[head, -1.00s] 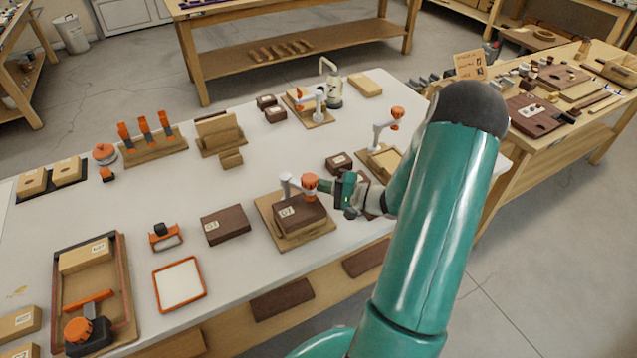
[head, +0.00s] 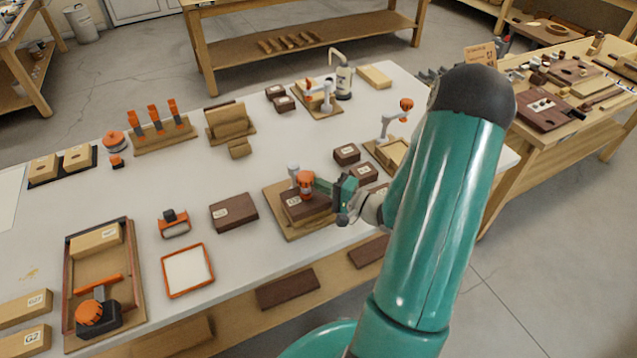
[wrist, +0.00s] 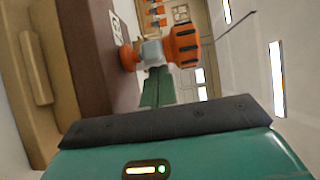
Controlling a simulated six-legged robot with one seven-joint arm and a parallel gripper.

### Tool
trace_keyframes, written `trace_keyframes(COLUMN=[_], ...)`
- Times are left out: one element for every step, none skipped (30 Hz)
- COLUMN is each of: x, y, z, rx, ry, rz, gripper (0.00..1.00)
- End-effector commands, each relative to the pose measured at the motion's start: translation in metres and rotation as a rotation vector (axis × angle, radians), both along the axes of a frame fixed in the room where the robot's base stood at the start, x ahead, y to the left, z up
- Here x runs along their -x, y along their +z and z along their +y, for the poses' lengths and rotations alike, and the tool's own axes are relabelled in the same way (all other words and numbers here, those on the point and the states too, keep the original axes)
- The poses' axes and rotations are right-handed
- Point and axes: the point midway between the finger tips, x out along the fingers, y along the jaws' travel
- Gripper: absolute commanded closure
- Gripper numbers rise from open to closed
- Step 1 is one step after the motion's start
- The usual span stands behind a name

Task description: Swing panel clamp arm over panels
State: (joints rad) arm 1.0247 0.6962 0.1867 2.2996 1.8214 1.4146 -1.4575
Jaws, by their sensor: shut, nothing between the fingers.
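The panel clamp stands on a wooden board (head: 281,222) near the bench's front edge. Its grey post (head: 293,168) rises behind a stack of panels with a dark brown top panel (head: 296,208). The clamp's orange knob (head: 305,180) shows above the top panel. In the wrist view the orange knob (wrist: 184,45) joins a grey arm end (wrist: 152,52), with a smaller orange foot (wrist: 130,58) beside the dark panel (wrist: 95,45). My gripper (head: 318,186) is shut and empty, its tip close beside the knob; I cannot tell if they touch. The teal fingers (wrist: 158,92) also show in the wrist view.
A dark block (head: 234,212) and a white orange-rimmed tray (head: 187,270) lie left of the board. Another clamp fixture (head: 388,125) and small dark blocks (head: 346,154) stand behind and right.

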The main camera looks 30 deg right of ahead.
Motion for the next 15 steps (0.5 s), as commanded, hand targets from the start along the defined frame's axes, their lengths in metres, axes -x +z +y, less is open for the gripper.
trace_keyframes(x=[0.0009, 0.0009, 0.001, 0.001, 0.0009, 0.0009, 0.001, 0.0009, 0.0008, 0.0007, 0.0007, 0.0006, 0.0005, 0.0004, 0.0001], y=[-0.0007, -0.0007, -0.0008, -0.0007, -0.0007, -0.0006, -0.0006, -0.0005, -0.0005, -0.0004, -0.0004, -0.0005, -0.0004, -0.0004, -0.0005], z=[0.0113, 0.0119, 0.0125, 0.0129, 0.0132, 0.0137, 0.0141, 0.0144, 0.0147, 0.0148, 0.0149, 0.0148, 0.0144, 0.0137, 0.0118], rx=[-0.009, -0.009, -0.01, -0.011, -0.011, -0.012, -0.012, -0.012, -0.012, -0.012, -0.012, -0.013, -0.012, -0.012, -0.012], ry=[0.026, 0.027, 0.028, 0.029, 0.029, 0.03, 0.03, 0.031, 0.031, 0.031, 0.032, 0.032, 0.032, 0.032, 0.031], rz=[0.002, 0.002, 0.001, 0.002, 0.002, 0.001, 0.001, 0.001, 0.001, 0.001, 0.001, 0.0, 0.0, 0.0, 0.0], gripper=[1.0, 1.0, 1.0, 1.0, 1.0, 1.0, 1.0, 1.0, 1.0, 1.0, 1.0, 1.0, 1.0, 1.0, 1.0])
